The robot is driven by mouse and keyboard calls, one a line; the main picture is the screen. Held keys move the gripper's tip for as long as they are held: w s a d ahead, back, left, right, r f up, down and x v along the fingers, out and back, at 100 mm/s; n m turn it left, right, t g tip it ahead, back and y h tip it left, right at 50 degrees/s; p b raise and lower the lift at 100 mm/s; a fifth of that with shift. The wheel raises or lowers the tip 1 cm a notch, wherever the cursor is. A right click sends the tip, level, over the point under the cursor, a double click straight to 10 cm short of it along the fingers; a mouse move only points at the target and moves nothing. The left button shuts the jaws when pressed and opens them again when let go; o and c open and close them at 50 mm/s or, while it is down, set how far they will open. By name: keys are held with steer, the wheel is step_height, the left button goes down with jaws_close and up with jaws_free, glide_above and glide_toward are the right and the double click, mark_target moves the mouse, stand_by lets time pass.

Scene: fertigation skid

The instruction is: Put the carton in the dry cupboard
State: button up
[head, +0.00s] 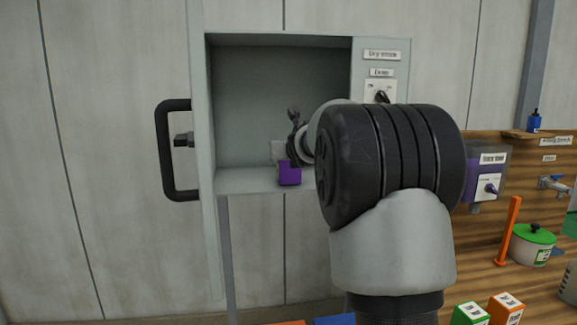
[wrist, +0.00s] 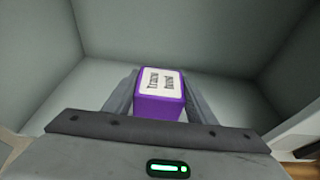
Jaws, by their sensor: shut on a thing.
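A purple carton (head: 290,175) with a white label shows in the head view near the cupboard's floor, towards its front edge. The open dry cupboard (head: 236,95) is a pale grey box on the wall. My gripper (head: 285,155) is partly hidden by my arm and reaches into the cupboard's opening. In the wrist view the carton (wrist: 159,105) sits between the two fingers of my gripper (wrist: 158,95), which is shut on it. The cupboard's inner walls (wrist: 165,30) surround it. I cannot tell whether the carton touches the floor.
The cupboard door (head: 205,150) stands open at the left, with a black handle (head: 165,150). A panel with a dial (head: 381,95) is right of the opening.

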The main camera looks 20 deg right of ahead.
steer(key=shift+f, duration=0.15)
steer(key=shift+f, duration=0.1)
steer(key=o, duration=1.4)
steer(key=shift+f, duration=0.1)
